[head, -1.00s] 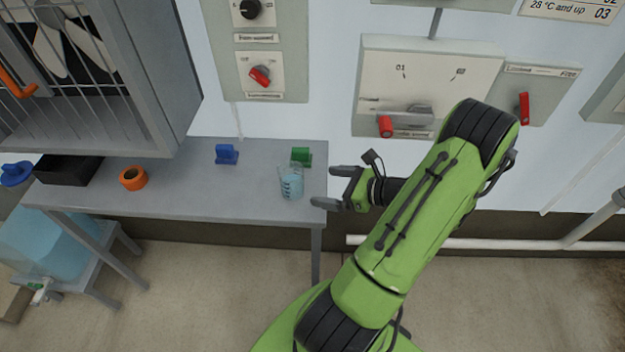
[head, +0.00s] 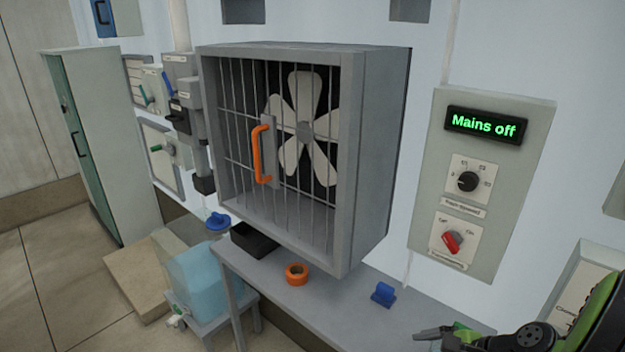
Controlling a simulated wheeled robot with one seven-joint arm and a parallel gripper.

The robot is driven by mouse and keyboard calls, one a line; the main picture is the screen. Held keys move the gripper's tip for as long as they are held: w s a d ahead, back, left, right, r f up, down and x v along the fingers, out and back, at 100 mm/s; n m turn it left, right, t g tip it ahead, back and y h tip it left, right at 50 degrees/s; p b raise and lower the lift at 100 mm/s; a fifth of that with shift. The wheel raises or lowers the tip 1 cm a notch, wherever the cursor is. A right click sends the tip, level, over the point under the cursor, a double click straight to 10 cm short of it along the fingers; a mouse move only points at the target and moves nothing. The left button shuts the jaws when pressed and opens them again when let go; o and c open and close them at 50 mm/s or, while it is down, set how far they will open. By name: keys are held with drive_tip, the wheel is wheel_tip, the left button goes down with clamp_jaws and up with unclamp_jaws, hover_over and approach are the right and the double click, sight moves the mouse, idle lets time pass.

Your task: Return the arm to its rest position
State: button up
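My green and black arm (head: 600,318) shows only in part, at the lower right corner of the head view. My gripper (head: 437,338) is at the bottom edge, over the right part of the grey bench (head: 345,300). Its dark fingers are partly cut off by the frame; they stood apart with nothing between them a second ago. I see nothing held in the visible part. A bit of green (head: 466,330) shows beside the fingers; I cannot tell what it belongs to.
A grey fan cabinet with a caged door and orange handle (head: 261,155) overhangs the bench. A blue piece (head: 383,294), an orange ring (head: 297,274) and a black tray (head: 254,241) lie on the bench. A wall panel (head: 485,180) reads "Mains off". A blue tank (head: 203,283) stands lower left.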

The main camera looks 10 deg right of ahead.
drive_tip(key=s+a+r+n+h+p, duration=0.1)
drive_tip(key=s+a+r+n+h, duration=0.1)
drive_tip(key=s+a+r+n, duration=0.3)
drive_tip(key=s+a+r+n+h+p, duration=0.2)
drive_tip(key=s+a+r+n, duration=0.3)
drive_tip(key=a+r+n, duration=0.4)
wheel_tip(320, 180, up, 2)
drive_tip(key=n+h, duration=0.1)
drive_tip(key=n, duration=0.4)
drive_tip(key=shift+s+r+n, duration=0.2)
drive_tip(key=shift+r+n, duration=0.05)
drive_tip(key=shift+n, duration=0.05)
drive_tip(key=shift+a, duration=0.1)
